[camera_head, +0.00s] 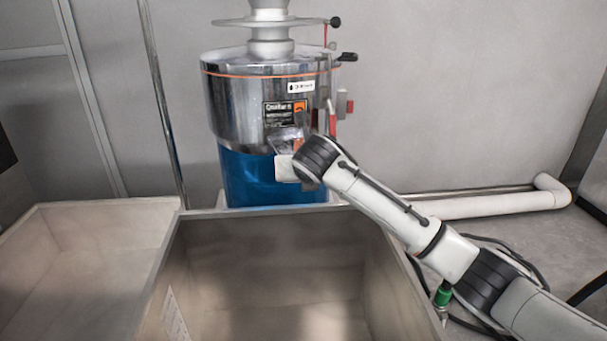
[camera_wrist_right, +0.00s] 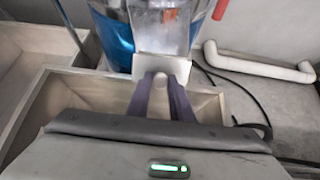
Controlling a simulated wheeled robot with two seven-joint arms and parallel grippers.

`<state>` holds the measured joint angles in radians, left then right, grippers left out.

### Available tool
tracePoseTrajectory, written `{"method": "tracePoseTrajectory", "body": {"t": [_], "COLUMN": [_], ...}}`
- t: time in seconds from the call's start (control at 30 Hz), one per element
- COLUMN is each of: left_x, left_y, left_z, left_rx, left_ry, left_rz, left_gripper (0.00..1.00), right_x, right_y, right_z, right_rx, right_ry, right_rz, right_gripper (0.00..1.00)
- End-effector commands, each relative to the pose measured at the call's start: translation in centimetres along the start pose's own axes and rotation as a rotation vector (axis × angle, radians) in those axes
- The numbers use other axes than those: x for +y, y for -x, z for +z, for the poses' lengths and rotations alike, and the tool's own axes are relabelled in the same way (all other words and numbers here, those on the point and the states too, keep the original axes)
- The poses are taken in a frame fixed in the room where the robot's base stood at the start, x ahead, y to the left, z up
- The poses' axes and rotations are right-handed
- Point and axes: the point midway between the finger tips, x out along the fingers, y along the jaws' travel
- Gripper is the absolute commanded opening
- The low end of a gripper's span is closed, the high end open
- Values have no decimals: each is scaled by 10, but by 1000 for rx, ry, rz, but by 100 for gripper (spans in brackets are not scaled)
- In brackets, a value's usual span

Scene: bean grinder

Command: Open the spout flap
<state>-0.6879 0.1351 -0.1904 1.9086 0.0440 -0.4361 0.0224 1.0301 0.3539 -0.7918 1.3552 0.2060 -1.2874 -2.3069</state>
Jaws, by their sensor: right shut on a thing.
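The grinder has a steel drum (camera_head: 235,100) over a blue base (camera_head: 245,178). Its spout (camera_head: 287,140) sticks out at the front, with a pale spout flap (camera_head: 284,168) at its lower end. In the right wrist view the flap (camera_wrist_right: 160,66) is a light plate below the metal spout (camera_wrist_right: 160,32). My right gripper (camera_wrist_right: 160,84) is shut on the flap's lower edge, with a small pale piece between the fingertips. In the head view my right wrist hides the fingers. My left gripper is not in view.
A large open bin (camera_head: 168,250) stands below and in front of the grinder. A second, shallower bin (camera_head: 100,206) is at the left. A white pipe (camera_head: 480,205) runs along the wall at the right. Black cables lie on the floor there.

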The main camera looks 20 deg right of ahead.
Motion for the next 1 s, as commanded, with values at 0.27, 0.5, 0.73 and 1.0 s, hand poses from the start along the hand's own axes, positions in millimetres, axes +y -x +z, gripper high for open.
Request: {"method": "tracePoseTrajectory", "body": {"t": [0.27,0.5,0.73,1.0], "left_x": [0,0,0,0], "left_y": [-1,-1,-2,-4], "left_z": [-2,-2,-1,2], "left_rx": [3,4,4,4], "left_ry": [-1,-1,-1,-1], "left_rz": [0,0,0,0], "left_gripper": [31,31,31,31], "right_x": [0,0,0,0], "right_y": [0,0,19,71], "right_z": [0,0,1,1], "right_rx": [-1,-1,-5,-6], "right_ry": [0,0,0,1], "right_rz": [0,0,1,2], "right_gripper": [38,38,38,38]}}
